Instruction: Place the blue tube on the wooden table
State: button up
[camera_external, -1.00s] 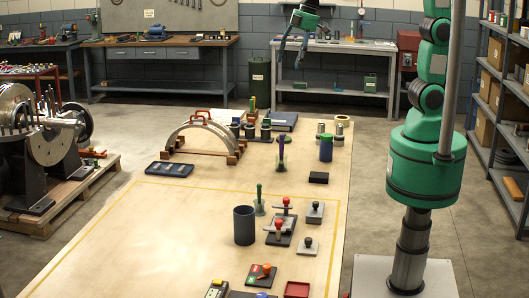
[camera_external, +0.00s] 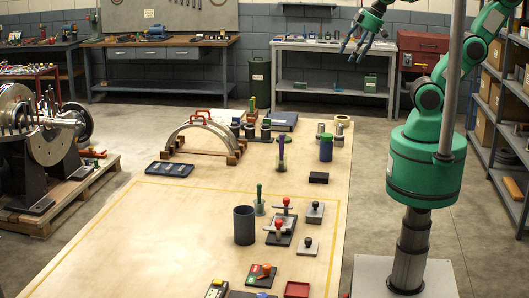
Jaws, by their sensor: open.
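The wooden table (camera_external: 130,240) is a long light-wood top running through the middle of the view. A dark slate-blue hollow tube (camera_external: 244,226) stands upright on it, inside the yellow outline. A smaller, brighter blue cylinder (camera_external: 326,150) with a green rim stands farther back near the table's right edge. I cannot tell for certain which of the two is the blue tube. My gripper (camera_external: 354,53) is open and empty, raised high at the upper right, well apart from both.
Red-knobbed fixtures (camera_external: 280,233) and grey blocks stand just right of the dark tube. A half-ring casing (camera_external: 200,138) on wooden supports and a dark tray (camera_external: 170,169) lie farther back. The table's front left area is clear. Shelving (camera_external: 497,110) stands at the right.

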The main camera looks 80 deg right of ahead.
jog(key=s, duration=0.1)
jog(key=s+d+f, duration=0.1)
jog(key=shift+s+d+f+m, duration=0.1)
jog(key=shift+s+m, duration=0.2)
jog(key=shift+m, duration=0.1)
notch_tip(320, 180, down, 11)
jog(key=b, duration=1)
jog(key=shift+r+b, duration=0.2)
jog(key=shift+b, duration=0.1)
jog(key=o, duration=1)
jog(key=shift+w+d, duration=0.1)
